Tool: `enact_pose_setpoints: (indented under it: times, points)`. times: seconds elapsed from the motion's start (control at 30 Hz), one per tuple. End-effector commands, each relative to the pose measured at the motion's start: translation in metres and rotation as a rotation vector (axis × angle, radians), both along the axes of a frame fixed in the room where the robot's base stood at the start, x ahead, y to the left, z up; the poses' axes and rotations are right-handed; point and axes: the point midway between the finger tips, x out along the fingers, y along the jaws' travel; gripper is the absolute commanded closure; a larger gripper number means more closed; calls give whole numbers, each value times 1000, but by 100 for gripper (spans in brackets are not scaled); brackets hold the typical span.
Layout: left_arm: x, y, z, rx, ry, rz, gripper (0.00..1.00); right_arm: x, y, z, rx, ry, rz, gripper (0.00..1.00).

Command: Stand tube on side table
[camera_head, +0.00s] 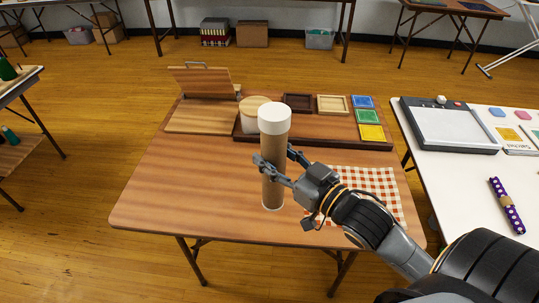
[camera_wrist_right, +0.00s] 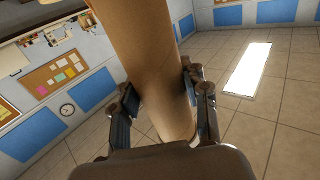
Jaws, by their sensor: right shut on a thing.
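A brown cardboard tube (camera_head: 273,190) with a white cap stands upright in the head view, over the middle of the wooden table (camera_head: 180,195). My right gripper (camera_head: 273,168) is shut around the tube's middle, with one finger on each side. In the right wrist view the tube (camera_wrist_right: 155,65) passes between the two fingers (camera_wrist_right: 160,105). I cannot tell whether the tube's lower end touches the tabletop. My left gripper is not in view.
Behind the tube are a round lidded container (camera_head: 249,122), a dark tray (camera_head: 240,134) with small frames and coloured squares, and an open wooden box (camera_head: 202,80). A red checked cloth (camera_head: 380,182) lies right of the tube. A white table (camera_head: 450,180) stands at right. The table's left front is clear.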

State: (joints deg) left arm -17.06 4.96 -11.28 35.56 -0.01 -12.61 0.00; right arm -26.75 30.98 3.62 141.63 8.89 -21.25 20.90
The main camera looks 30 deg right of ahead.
Motion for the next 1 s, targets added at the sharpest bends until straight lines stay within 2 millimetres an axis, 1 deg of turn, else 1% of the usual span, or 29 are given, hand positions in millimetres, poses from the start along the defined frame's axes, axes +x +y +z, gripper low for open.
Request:
enact_pose_setpoints:
  times: [0.03,0.2,0.37,0.47,0.53,0.8,0.9,1.0]
  points:
    - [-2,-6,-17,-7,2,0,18,6,-2,-4,-11,-8,23,88]
    - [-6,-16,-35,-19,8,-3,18,18,-8,7,-7,-6,66,88]
    - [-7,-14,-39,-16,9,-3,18,24,-9,12,0,-3,79,88]
    - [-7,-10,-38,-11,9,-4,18,34,-4,10,5,-3,79,88]
    - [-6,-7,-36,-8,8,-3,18,45,4,6,5,-5,81,88]
    - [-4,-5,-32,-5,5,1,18,100,37,-23,5,-3,79,88]
    - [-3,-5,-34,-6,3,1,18,114,46,-46,4,2,79,88]
    - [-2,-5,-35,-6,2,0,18,125,53,-62,2,1,79,88]
